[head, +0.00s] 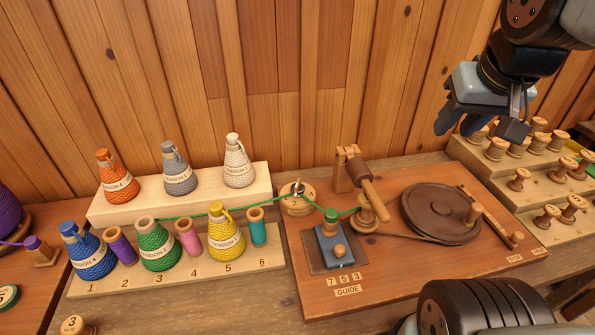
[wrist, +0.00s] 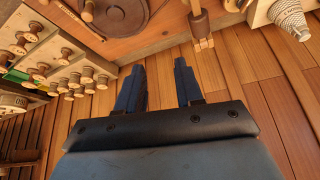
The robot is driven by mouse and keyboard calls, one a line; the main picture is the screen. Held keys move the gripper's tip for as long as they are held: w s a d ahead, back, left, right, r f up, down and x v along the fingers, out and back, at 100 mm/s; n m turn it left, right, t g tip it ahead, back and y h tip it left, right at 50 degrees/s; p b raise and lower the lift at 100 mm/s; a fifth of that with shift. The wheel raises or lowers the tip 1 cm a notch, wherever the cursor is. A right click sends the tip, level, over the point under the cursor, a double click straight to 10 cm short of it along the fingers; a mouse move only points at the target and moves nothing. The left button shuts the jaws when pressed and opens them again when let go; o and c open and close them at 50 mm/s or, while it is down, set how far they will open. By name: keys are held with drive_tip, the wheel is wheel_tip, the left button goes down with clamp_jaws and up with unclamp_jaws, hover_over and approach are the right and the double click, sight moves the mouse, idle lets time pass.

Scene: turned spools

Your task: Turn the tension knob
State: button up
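The tension knob (head: 297,196) looks like a small round wooden dial with a dark centre and a number at its edge. It sits at the left rear of the brown winder board (head: 420,272), and a green thread (head: 272,206) runs past it. Its exact setting is too small to read. My gripper (head: 478,126) hangs at the upper right, well apart from the knob and above the spool racks. In the wrist view my gripper (wrist: 158,82) is open, with a clear gap and nothing between its fingers. I cannot make out the knob there.
Yarn cones and spools fill the numbered rack (head: 182,279) at left. Stepped spool racks (head: 540,190) stand at right, against a plank wall.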

drive_tip(key=w+a+f+g, duration=0.1)
drive_tip(key=w+a, duration=0.4)
drive_tip(key=w, duration=0.1)
drive_tip(key=m+g, duration=0.2)
drive_tip(key=g, duration=0.2)
hover_over(296, 184)
wheel_tip(296, 184, down, 13)
wheel_tip(296, 184, down, 13)
drive_tip(key=shift+d+r, duration=0.1)
drive_tip(key=shift+d, duration=0.05)
clamp_jaws()
